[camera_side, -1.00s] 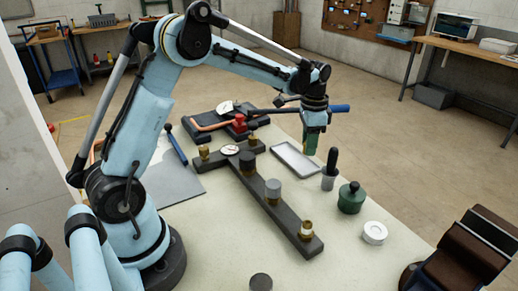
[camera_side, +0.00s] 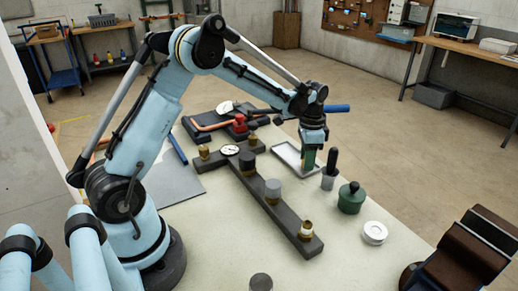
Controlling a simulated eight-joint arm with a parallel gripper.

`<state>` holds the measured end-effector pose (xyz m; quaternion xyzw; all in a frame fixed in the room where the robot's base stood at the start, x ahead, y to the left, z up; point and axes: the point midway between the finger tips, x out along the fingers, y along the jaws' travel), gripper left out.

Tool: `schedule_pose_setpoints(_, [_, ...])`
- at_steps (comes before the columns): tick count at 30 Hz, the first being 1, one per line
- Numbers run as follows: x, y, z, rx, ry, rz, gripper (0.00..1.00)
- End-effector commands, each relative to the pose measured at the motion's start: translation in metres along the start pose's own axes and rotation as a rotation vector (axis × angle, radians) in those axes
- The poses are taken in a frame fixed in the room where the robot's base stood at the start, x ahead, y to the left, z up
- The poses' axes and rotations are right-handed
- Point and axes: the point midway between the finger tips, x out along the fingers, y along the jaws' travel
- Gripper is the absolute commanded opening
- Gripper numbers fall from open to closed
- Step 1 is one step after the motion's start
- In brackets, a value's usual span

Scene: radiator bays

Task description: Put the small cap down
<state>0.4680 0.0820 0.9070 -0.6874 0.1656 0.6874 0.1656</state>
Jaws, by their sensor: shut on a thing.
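My gripper (camera_side: 310,160) points down over the right part of a shallow grey tray (camera_side: 283,149). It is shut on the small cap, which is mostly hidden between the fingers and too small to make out. I cannot tell whether the cap touches the tray floor. A dark T-shaped manifold (camera_side: 290,228) lies left of the gripper, with a dark cap (camera_side: 247,161) and a grey cap (camera_side: 273,189) on it.
Right of the tray stand a grey pot with a black handle (camera_side: 329,172), a green knobbed pot (camera_side: 351,199) and a white roll (camera_side: 374,233). A dark round piece (camera_side: 261,282) lies at the front edge.

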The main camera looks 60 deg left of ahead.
Motion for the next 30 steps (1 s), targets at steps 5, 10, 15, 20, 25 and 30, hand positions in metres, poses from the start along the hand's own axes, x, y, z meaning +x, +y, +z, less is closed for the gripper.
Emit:
schedule_pose_setpoints(5, [0.004,0.000,0.000,0.000,0.000,0.000,0.00])
schedule_pose_setpoints(10, [0.004,0.000,0.000,0.000,0.000,0.000,0.52])
schedule_pose_setpoints(15, [0.004,0.001,0.000,0.001,0.000,0.001,0.59])
schedule_pose_setpoints(20, [0.002,0.001,0.000,0.001,0.000,0.001,0.59])
schedule_pose_setpoints(25, [-0.016,0.000,0.000,0.000,0.000,0.001,0.59])
schedule_pose_setpoints(30, [-0.051,0.000,0.000,0.000,0.000,0.000,0.59])
